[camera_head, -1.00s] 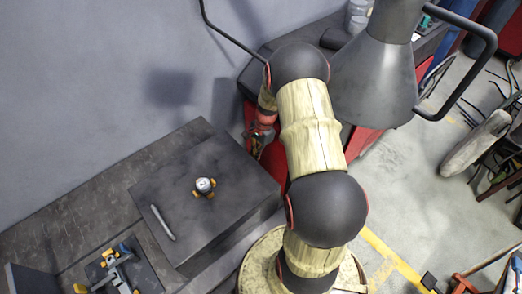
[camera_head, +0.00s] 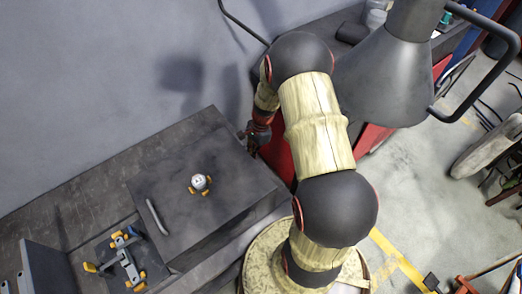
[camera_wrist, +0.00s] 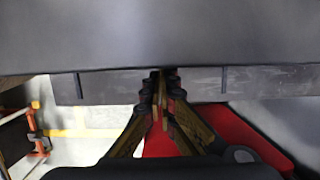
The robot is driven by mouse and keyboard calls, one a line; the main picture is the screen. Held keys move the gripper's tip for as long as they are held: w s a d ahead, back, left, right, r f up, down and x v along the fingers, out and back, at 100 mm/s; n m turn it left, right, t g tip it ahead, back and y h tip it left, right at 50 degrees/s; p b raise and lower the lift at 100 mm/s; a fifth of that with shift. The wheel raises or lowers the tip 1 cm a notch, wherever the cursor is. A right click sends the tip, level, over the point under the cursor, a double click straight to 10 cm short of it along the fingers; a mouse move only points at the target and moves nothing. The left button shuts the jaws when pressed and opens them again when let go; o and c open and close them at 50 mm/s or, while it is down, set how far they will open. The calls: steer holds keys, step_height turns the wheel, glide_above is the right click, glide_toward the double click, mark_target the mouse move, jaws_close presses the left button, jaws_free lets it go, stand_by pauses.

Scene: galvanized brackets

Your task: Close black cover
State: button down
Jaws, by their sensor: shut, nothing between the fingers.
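The black cover (camera_head: 215,215) is a flat dark panel on top of a box-like block on the bench. A pale bar handle (camera_head: 156,217) lies along its left side. A small white-and-yellow piece (camera_head: 200,183) sits on its top. My gripper (camera_head: 250,134) is close beside the cover's right edge, partly hidden by my arm. In the wrist view my gripper (camera_wrist: 160,78) is shut and empty. Its fingertips overlap a grey strip below a broad dark surface (camera_wrist: 160,35); contact cannot be told.
Grey-and-yellow brackets (camera_head: 123,262) lie on a dark plate left of the cover. An upright dark panel (camera_head: 45,270) stands at the far left. A grey wall (camera_head: 100,80) rises behind the bench. A red cabinet (camera_head: 277,150) is right of the gripper.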

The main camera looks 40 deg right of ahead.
mark_target(178, 189)
steer(key=w+a+p, duration=0.2)
steer(key=a+p, duration=0.2)
steer(key=a, duration=3.2)
steer(key=shift+a, duration=0.4)
steer(key=shift+w, duration=0.1)
steer(key=d+r, duration=0.2)
steer(key=r, duration=0.1)
steer(key=d+r, duration=0.2)
steer(key=r, duration=0.1)
steer(key=d+r, duration=0.2)
steer(key=r, duration=0.1)
steer(key=shift+s+d+r, duration=0.25)
steer(key=shift+d+r, duration=0.05)
steer(key=shift+r, duration=0.1)
